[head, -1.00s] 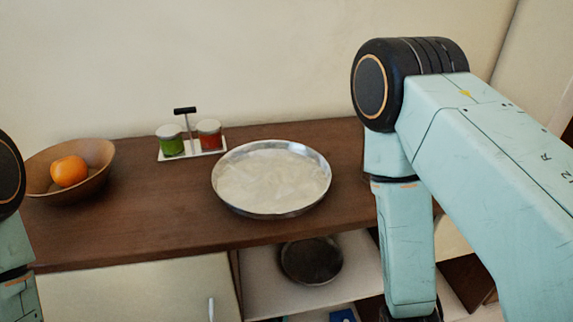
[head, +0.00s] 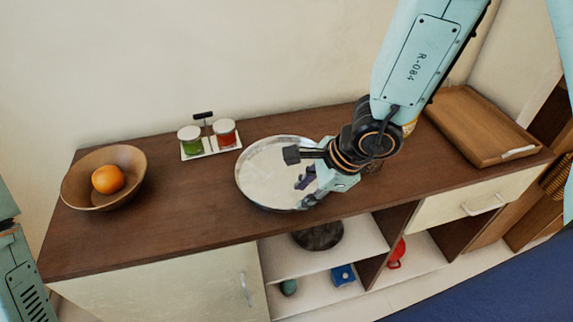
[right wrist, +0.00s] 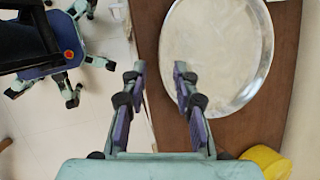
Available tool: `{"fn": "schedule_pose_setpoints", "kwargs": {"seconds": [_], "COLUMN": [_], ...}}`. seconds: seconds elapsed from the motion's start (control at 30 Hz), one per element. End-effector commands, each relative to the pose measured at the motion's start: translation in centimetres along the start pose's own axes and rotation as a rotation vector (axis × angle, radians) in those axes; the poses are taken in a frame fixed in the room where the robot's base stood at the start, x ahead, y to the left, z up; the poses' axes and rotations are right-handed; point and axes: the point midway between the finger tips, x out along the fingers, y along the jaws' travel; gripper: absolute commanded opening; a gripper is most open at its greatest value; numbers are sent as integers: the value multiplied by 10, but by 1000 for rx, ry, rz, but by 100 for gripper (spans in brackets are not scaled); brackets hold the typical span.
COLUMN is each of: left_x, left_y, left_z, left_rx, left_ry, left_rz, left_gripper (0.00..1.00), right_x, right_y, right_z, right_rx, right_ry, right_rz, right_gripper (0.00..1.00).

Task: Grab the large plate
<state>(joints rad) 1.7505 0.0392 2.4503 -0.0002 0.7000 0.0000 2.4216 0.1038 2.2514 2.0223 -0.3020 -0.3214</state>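The large plate (head: 262,165) is a round, shiny metal dish with a pale inside, lying flat on the brown countertop. It also shows in the right wrist view (right wrist: 228,45). My right gripper (head: 300,180) is open at the plate's right side, and its fingers cover part of the rim in the head view. In the right wrist view the open fingers (right wrist: 159,70) point toward the plate, and its near rim shows between them. Nothing is held between the fingers. I cannot tell whether a finger touches the rim. My left gripper is out of view.
A wooden bowl (head: 75,185) with an orange (head: 108,180) stands at the left. A jar rack (head: 212,145) is behind the plate. A wooden tray (head: 480,125) lies at the right. A yellow object (right wrist: 265,160) is near my right gripper. Shelves with small items are below.

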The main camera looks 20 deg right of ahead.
Motion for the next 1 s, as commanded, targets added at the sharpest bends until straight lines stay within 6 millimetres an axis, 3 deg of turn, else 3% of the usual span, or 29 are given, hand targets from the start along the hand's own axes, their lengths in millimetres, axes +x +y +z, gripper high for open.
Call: {"fn": "schedule_pose_setpoints", "kwargs": {"seconds": [0.67, 1.0], "left_x": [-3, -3], "left_y": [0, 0], "left_z": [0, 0], "left_rx": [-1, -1], "left_ry": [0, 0], "left_rz": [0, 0], "left_gripper": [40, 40], "right_x": [74, 79], "right_y": [-1, -2], "right_z": [3, 3], "right_rx": [1, 2], "right_ry": [0, -1], "right_rz": [0, -2], "right_gripper": [29, 28]}}
